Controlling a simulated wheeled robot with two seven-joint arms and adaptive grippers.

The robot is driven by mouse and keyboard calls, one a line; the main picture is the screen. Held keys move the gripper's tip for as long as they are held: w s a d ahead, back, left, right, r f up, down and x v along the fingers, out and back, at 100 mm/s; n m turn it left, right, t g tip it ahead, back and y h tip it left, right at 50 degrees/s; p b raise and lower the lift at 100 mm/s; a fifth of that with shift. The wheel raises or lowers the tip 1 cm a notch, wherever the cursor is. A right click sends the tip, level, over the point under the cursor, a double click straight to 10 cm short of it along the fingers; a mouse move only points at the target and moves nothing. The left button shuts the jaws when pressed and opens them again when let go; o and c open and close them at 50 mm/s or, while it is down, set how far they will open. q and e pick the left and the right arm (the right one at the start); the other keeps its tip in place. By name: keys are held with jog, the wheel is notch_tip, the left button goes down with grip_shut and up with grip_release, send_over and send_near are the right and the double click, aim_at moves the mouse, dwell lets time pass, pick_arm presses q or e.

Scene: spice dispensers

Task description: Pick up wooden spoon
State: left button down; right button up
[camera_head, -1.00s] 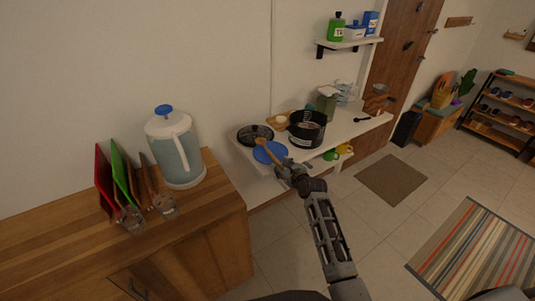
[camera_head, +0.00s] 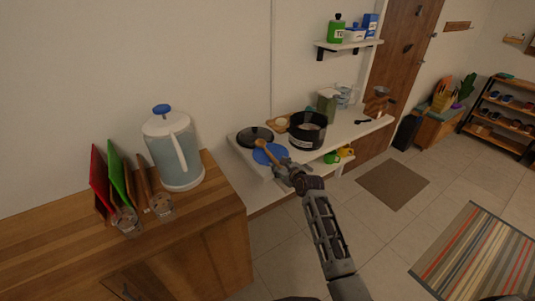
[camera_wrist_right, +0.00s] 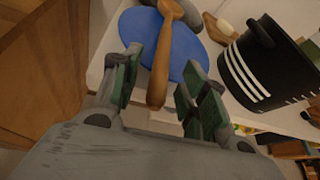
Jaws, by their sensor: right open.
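The wooden spoon (camera_head: 264,149) lies across the blue plate (camera_head: 273,155) on the white shelf table, its handle pointing toward my right gripper. In the right wrist view the spoon's handle (camera_wrist_right: 160,75) sits between the two open fingers of my right gripper (camera_wrist_right: 158,92), with a gap on each side. The blue plate (camera_wrist_right: 185,60) lies just beyond the fingertips. In the head view my right gripper (camera_head: 281,170) is at the table's front edge, by the handle end. My left gripper is not in view.
A black pot with white stripes (camera_head: 307,131) stands right of the plate; it also shows in the right wrist view (camera_wrist_right: 262,66). A dark pan or lid (camera_head: 255,136) lies behind the plate. A wooden counter (camera_head: 85,245) with a pitcher (camera_head: 175,150) is at the left.

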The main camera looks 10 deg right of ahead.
jog(key=shift+c, duration=0.4)
grip_shut()
jog(key=shift+r, duration=0.2)
